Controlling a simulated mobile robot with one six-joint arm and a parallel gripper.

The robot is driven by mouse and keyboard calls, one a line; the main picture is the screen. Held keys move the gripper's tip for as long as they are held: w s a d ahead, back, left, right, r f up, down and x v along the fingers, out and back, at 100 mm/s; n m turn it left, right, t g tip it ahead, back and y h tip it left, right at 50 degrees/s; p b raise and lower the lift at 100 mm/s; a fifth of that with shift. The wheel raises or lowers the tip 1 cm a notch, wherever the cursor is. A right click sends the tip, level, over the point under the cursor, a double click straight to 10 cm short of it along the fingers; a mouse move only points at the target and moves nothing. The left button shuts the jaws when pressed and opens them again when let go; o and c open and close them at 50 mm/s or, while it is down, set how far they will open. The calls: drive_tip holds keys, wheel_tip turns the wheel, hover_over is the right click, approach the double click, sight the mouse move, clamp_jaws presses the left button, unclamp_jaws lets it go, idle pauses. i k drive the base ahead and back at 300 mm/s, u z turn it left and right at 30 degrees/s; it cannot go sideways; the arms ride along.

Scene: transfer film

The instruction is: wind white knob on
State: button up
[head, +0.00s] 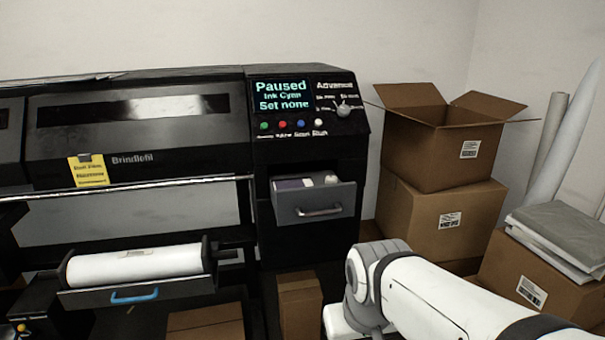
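The white knob (343,109) is a small pale dial on the right of the black printer's control panel (287,113), under the word "Advance". Small labels surround it, too small to read surely. The screen (281,95) left of it reads "Paused", "Ink Cyan", "Set none". Below the screen is a row of buttons: green, red, blue and a white one (318,122). My white and grey arm reaches in from the lower right, below and apart from the panel. My gripper is not visible. Nothing touches the knob.
An open drawer (318,205) sticks out under the panel. A white roll (134,264) lies in a pulled-out tray at lower left. Stacked cardboard boxes (440,215) stand to the right. The space in front of the panel is clear.

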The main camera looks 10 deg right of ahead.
sight(330, 180)
drive_tip(key=i, duration=0.95)
